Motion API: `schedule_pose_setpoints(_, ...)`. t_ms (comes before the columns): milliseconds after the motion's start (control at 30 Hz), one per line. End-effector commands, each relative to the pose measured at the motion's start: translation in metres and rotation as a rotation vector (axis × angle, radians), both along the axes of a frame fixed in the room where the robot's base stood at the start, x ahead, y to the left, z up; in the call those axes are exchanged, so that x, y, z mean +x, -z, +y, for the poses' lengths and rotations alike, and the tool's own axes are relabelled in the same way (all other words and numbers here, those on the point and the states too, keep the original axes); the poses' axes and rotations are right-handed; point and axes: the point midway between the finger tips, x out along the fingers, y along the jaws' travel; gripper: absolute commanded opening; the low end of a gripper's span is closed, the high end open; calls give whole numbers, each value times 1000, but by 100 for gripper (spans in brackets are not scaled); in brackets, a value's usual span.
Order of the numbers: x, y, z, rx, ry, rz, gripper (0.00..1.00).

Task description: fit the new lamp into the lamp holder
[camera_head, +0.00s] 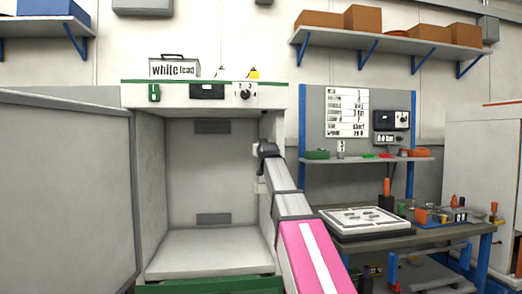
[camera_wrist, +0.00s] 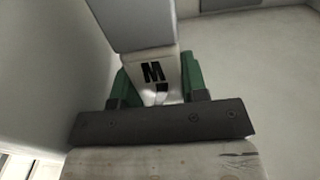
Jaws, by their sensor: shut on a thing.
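My gripper (camera_wrist: 158,78) has its green fingers on either side of a white piece marked "M" (camera_wrist: 153,72) and is shut on it. This piece may be the new lamp, but its full shape is hidden. A grey block (camera_wrist: 130,22) lies just beyond it in the wrist view; I cannot tell whether they touch or are joined. In the head view my arm reaches into the open booth (camera_head: 205,245) along its right wall. My gripper is hidden there behind the arm.
To the right is a workbench (camera_head: 425,239) with a white tray (camera_head: 362,222) and several small items. The booth's floor is clear.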

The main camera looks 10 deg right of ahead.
Motion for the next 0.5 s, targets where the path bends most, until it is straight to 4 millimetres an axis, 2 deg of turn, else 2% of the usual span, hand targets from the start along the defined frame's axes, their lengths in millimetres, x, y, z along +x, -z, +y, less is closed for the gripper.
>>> schedule_pose_setpoints(500,0,37,0,0,0,1,11)
